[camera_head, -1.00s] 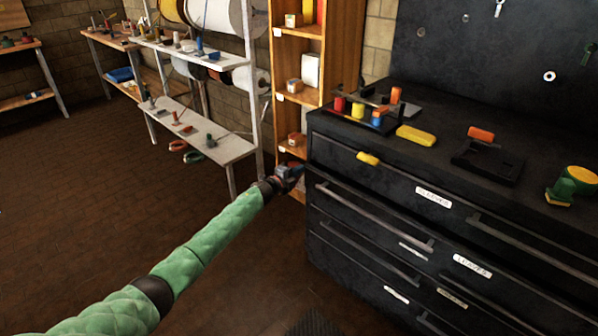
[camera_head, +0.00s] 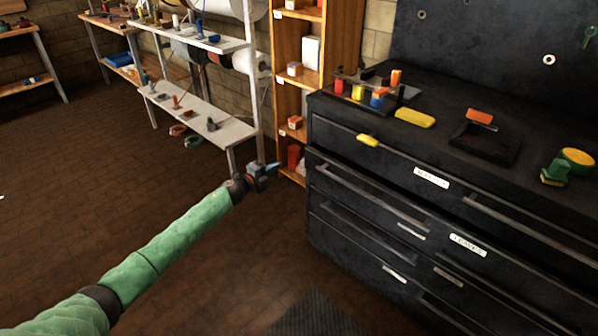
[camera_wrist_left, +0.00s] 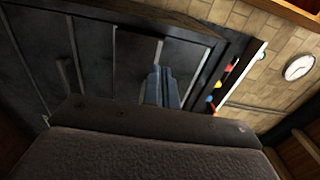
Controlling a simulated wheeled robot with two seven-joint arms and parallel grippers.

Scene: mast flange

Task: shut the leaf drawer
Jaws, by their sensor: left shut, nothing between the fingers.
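The black drawer cabinet (camera_head: 345,235) fills the right side of the head view. Its upper drawer has a white label (camera_head: 432,178). A lower drawer front (camera_head: 400,208) has another white label (camera_head: 468,245) and seems to stand slightly proud at its left end. The label text is too blurred to read surely. My left gripper (camera_head: 268,172) is shut and empty, in the air left of the cabinet's near corner and apart from it. In the left wrist view its fingers (camera_wrist_left: 163,86) point toward the dark drawer fronts (camera_wrist_left: 110,60). My right gripper is out of view.
On the cabinet top lie a yellow block (camera_head: 414,118), a black tray (camera_head: 485,142) and a green-yellow object (camera_head: 567,165); a small yellow piece (camera_head: 367,140) is at the front edge. A wooden shelf (camera_head: 300,75) stands behind the gripper.

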